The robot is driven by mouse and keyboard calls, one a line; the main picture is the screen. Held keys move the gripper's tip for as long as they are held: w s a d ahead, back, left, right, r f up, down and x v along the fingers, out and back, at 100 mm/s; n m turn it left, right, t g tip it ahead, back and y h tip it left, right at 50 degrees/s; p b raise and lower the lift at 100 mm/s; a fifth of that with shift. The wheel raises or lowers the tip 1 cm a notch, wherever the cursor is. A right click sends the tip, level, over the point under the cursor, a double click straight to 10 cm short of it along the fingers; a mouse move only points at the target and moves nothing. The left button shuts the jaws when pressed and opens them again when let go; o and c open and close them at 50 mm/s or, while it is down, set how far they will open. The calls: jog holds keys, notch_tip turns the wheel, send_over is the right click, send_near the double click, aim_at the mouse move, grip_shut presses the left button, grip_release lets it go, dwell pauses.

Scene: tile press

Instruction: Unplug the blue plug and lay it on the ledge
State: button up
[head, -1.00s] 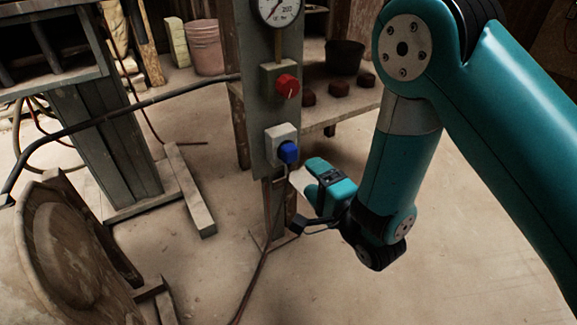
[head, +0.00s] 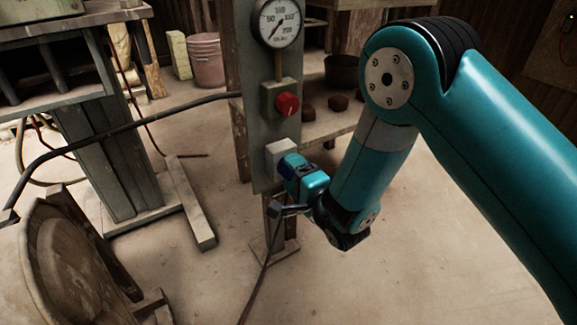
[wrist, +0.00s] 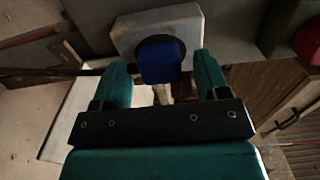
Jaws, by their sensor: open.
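The blue plug (wrist: 161,62) sits in the pale socket box (wrist: 128,35) in the wrist view. The box also shows in the head view (head: 280,152) on the grey-green post, where my gripper hides most of the plug. My gripper (wrist: 160,84) is open, one finger on either side of the plug's near end, with a gap showing beside it. In the head view, my gripper (head: 290,170) is right in front of the socket. A shelf (head: 335,125) stands behind the post to the right; I cannot tell whether it is the ledge.
A red knob (head: 287,104) and a round gauge (head: 278,22) are above the socket on the post. A dark bar (head: 120,114) crosses to the left. Dark lumps (head: 338,102) and a dark pot (head: 341,72) stand on the shelf. Open floor lies in front.

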jog(key=shift+w+a, duration=0.3)
jog(key=shift+w, duration=0.15)
jog(key=shift+p, duration=0.75)
dwell(0.8)
jog(key=shift+c, duration=0.2)
jog(key=c, duration=1.2)
jog(key=shift+o, duration=0.2)
jog(key=v, duration=0.6)
